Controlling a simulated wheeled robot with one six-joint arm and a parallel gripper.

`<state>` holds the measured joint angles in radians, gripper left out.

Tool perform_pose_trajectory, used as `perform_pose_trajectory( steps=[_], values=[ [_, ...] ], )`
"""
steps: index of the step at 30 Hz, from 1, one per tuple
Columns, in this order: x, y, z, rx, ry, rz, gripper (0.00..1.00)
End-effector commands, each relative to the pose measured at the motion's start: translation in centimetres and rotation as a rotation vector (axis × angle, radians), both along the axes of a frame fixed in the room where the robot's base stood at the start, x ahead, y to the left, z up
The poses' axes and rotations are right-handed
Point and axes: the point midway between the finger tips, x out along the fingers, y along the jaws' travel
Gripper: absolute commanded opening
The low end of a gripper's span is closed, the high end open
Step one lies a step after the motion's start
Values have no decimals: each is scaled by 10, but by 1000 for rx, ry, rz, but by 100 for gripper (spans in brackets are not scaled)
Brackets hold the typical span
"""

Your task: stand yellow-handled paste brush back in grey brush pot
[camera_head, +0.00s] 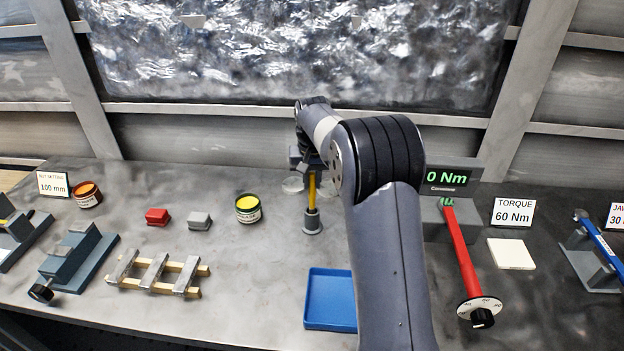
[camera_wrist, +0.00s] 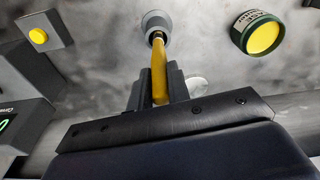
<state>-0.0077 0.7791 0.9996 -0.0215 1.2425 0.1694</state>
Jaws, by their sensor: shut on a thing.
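The yellow-handled paste brush (camera_head: 312,190) is upright in the head view, its lower end at the mouth of the grey brush pot (camera_head: 312,222). In the wrist view the yellow handle (camera_wrist: 159,72) runs from between the jaws to the pot (camera_wrist: 156,22), where its dark lower end meets the opening. How deep it sits in the pot I cannot tell. My gripper (camera_wrist: 158,88) is shut on the handle, above the pot. In the head view my arm partly hides the gripper.
A paste tin with yellow contents (camera_head: 248,208) stands left of the pot. A blue tray (camera_head: 330,298) lies in front of it. A red torque wrench (camera_head: 464,250) and its display (camera_head: 446,178) are to the right. Red (camera_head: 157,216) and grey (camera_head: 199,221) blocks lie further left.

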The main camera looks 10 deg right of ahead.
Motion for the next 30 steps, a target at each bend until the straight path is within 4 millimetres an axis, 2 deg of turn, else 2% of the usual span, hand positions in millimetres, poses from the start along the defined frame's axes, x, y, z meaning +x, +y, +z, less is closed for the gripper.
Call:
perform_pose_trajectory(
  steps=[30],
  values=[
    [0,0,-21,0,0,0,0]
  ],
)
